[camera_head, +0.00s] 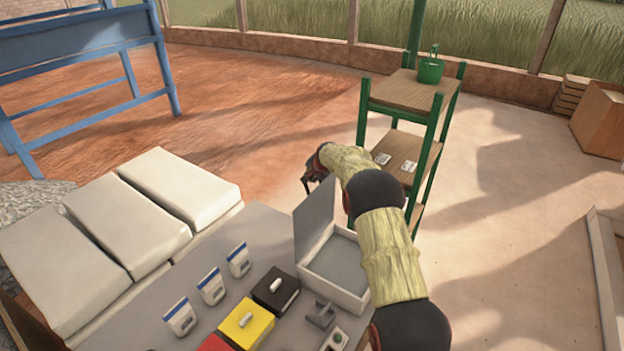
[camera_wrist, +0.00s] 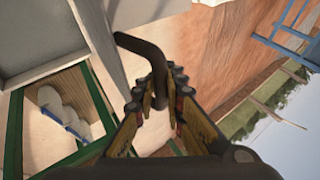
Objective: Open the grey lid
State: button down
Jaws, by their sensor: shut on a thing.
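The grey lid (camera_head: 314,222) stands raised, roughly upright, at the left side of the open light-grey box (camera_head: 352,292) on the table. The box's grey inside shows from above. My gripper (camera_head: 310,182) is at the top of the lid, partly hidden by my own wrist in the head view. In the wrist view my gripper (camera_wrist: 160,98) is shut on a dark bent handle (camera_wrist: 143,46), which passes between the fingers. Where the handle joins the lid is not clear.
On the table (camera_head: 226,291) are a black block (camera_head: 268,298), a yellow block (camera_head: 240,330), a red block (camera_head: 214,344) and several white-and-blue packets (camera_head: 211,287). A grey fixture (camera_head: 321,315) stands before the box. A green shelf (camera_head: 400,140) is beyond my arm.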

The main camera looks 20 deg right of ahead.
jog(key=shift+w+r, duration=0.2)
jog(key=shift+r, duration=0.25)
jog(key=c, duration=2.1)
grip_release()
jog(key=shift+s, duration=0.1)
jog(key=shift+o, duration=1.3)
jog(key=shift+f, duration=0.25)
jog(key=shift+s, duration=0.1)
jog(key=v, duration=1.2)
